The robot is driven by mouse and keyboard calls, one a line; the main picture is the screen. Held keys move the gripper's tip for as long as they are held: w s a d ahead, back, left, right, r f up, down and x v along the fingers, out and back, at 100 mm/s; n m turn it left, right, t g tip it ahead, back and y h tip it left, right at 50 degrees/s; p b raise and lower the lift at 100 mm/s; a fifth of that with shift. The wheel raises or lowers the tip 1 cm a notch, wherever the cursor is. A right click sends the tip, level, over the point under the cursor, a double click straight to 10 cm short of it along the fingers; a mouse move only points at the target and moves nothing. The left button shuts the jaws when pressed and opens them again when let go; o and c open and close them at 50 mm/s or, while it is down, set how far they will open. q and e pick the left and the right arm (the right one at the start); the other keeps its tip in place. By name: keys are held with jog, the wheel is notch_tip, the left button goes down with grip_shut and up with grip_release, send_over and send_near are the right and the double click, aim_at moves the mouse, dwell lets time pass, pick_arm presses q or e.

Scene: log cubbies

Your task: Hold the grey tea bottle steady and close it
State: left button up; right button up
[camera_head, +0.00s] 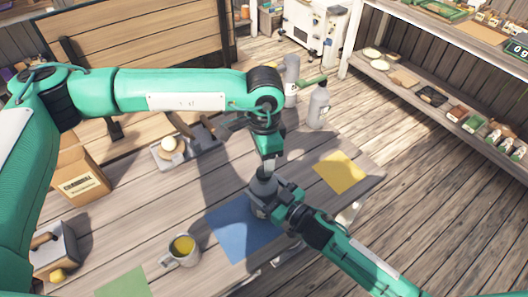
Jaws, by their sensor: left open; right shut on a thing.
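The grey tea bottle (263,183) stands on the blue mat (229,233) near the table's right side. My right gripper (270,205) comes in from the lower right and is shut around the bottle's body, hiding part of it. My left gripper (268,163) points down directly above the bottle's top, with its jaws open. The fingertips are at or just over the bottle's mouth; I cannot tell whether they touch it. A cap is too small to make out there.
A yellow mat (341,172), a green mat (122,284) and a mug (181,251) with yellow contents are on the table. A cardboard box (80,188) is at the left. Another grey bottle (318,108) stands beyond. Shelves (425,92) line the right.

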pick_arm(q)
jog(key=n, duration=0.6)
jog(key=shift+r+n, duration=0.15)
jog(key=shift+n, duration=0.15)
jog(key=n, duration=0.4)
jog(key=shift+r+n, duration=0.15)
jog(key=shift+n, duration=0.15)
jog(key=n, duration=0.3)
jog(key=shift+d+r, duration=0.1)
jog(key=n, duration=0.7)
jog(key=shift+r+n, duration=0.2)
jog(key=shift+n, duration=0.2)
jog(key=n, duration=0.6)
jog(key=shift+r, duration=0.15)
jog(key=n, duration=0.4)
jog(key=shift+r+n, duration=0.15)
jog(key=shift+n, duration=0.15)
jog(key=n, duration=0.3)
jog(key=shift+r, duration=0.1)
jog(key=n, duration=0.3)
jog(key=shift+r, duration=0.1)
jog(key=n, duration=0.4)
jog(key=shift+r+n, duration=0.1)
jog(key=shift+n, duration=0.2)
jog(key=n, duration=0.6)
jog(key=shift+r, duration=0.15)
jog(key=n, duration=0.4)
jog(key=shift+r+n, duration=0.15)
jog(key=shift+n, duration=0.15)
jog(key=n, duration=0.3)
